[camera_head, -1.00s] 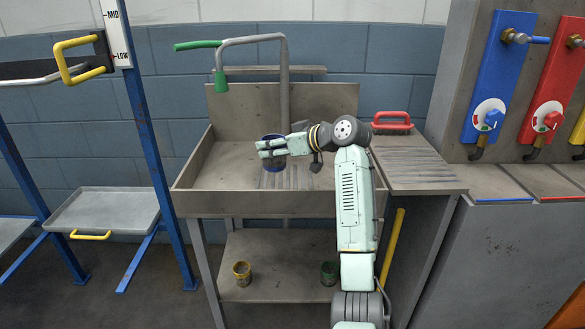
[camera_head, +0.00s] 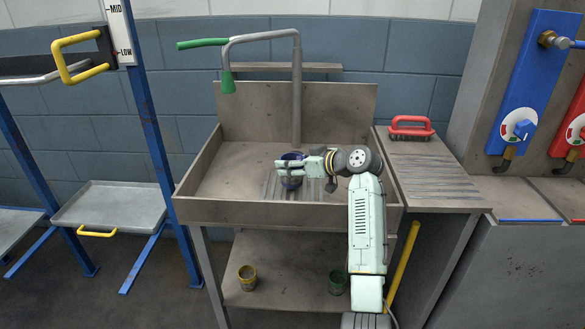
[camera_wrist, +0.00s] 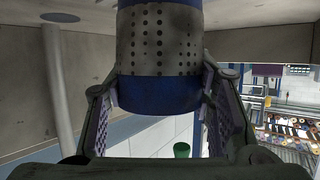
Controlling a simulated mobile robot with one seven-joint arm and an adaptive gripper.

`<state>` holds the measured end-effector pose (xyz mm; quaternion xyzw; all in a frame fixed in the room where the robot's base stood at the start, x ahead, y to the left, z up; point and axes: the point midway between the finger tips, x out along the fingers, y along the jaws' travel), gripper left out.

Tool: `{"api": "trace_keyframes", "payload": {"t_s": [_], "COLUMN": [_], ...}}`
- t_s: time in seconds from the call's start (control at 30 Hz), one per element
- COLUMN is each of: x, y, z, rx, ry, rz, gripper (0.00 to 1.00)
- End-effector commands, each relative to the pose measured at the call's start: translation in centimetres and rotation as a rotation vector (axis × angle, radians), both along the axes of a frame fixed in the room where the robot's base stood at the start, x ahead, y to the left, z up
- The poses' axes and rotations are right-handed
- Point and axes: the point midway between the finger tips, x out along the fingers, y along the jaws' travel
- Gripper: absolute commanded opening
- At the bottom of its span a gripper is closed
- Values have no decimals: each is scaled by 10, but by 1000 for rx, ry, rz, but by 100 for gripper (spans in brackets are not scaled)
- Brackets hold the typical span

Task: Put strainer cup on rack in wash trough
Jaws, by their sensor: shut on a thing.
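The strainer cup (camera_wrist: 160,45) fills the upper middle of the wrist view. It has a grey perforated metal wall between blue bands. In the head view the blue cup (camera_head: 292,181) is partly hidden behind my gripper. My gripper (camera_head: 280,170) is shut on the cup, with one pad on each side of it in the wrist view (camera_wrist: 160,95). The wash trough (camera_head: 215,185) is an open grey basin. The slatted rack (camera_head: 314,190) lies on its floor, under and beside the cup. I cannot tell whether the cup touches the rack.
A tap (camera_head: 297,85) with a green-tipped spout stands at the trough's back. A red brush (camera_head: 411,127) lies on the ribbed board (camera_head: 430,175) at the right. A yellow cup (camera_head: 247,278) and a green cup (camera_head: 337,283) stand on the lower shelf. The trough's left part is clear.

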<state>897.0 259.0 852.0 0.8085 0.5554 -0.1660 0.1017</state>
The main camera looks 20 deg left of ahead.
Motion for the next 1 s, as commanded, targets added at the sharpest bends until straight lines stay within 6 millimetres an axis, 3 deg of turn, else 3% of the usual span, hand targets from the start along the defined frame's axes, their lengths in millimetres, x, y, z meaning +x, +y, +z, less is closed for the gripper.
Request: {"api": "trace_keyframes", "payload": {"t_s": [0.13,0.47,0.5,0.77,1.0], "x": [0,0,0,0,0], "y": [0,0,0,0,0], "z": [-19,-24,-23,-23,-22], "rx": [0,-1,-1,-1,-1], "ry": [2,0,0,1,1], "rz": [-1,0,0,0,0], "gripper": [20,20,51,68,69]}}
